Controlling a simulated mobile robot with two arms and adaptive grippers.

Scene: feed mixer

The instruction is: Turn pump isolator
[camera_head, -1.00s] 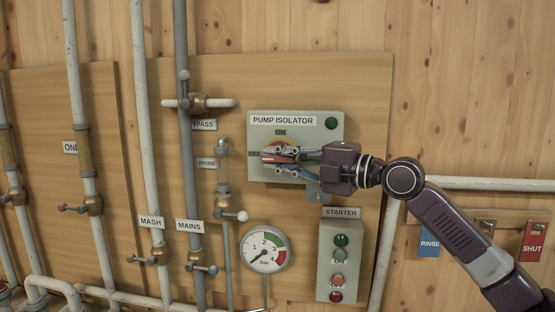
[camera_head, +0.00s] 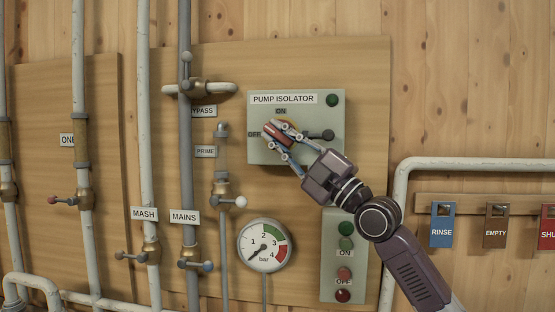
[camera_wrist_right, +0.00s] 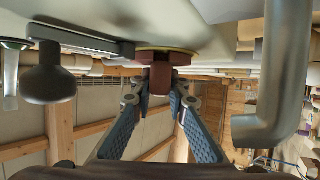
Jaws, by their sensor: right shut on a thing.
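The pump isolator box (camera_head: 325,122) is a pale green panel on the wooden board, with a "PUMP ISOLATOR" label, "ON" above and "OFF" at the left. Its red handle (camera_head: 278,133) sits on a yellow disc and is tilted. My right gripper (camera_head: 276,139) is shut on the handle, reaching in from the lower right. In the right wrist view the fingers (camera_wrist_right: 158,100) close around the dark red handle (camera_wrist_right: 160,76) below the yellow disc (camera_wrist_right: 165,50). A dark round-ended lever (camera_head: 322,135) sticks out to the right of the handle. My left gripper is not in view.
The starter box (camera_head: 343,258) with several buttons stands below the isolator. A pressure gauge (camera_head: 264,245) and pipes with valves stand to the left. Hanging tags such as blue "RINSE" (camera_head: 442,224) and brown "EMPTY" (camera_head: 497,225) are on the right.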

